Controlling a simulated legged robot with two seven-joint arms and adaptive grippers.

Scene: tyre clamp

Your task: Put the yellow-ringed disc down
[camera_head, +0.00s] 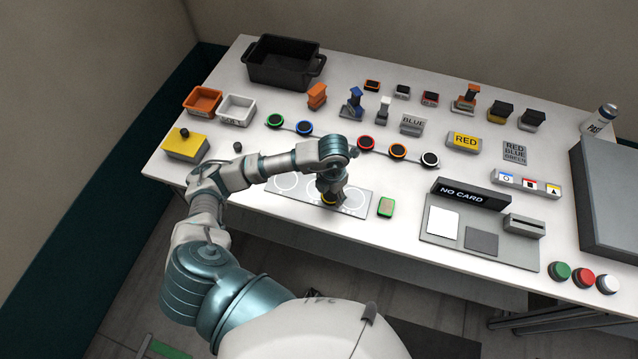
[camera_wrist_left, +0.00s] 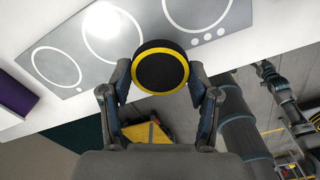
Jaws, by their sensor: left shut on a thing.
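The yellow-ringed disc, black with a yellow rim, shows best in the left wrist view (camera_wrist_left: 160,70). In the head view only a sliver of its yellow rim (camera_head: 329,203) shows below my left gripper (camera_head: 330,194). My left gripper is shut on the disc, with one finger on each side in the left wrist view (camera_wrist_left: 159,88). The disc is over the grey plate with white circles (camera_head: 273,189), which also shows in the left wrist view (camera_wrist_left: 85,58). I cannot tell whether the disc touches it.
Several ringed discs, one of them red-ringed (camera_head: 366,143), lie in a row behind my left arm. A yellow box (camera_head: 186,145) is at the left, and a NO CARD panel (camera_head: 468,193) at the right.

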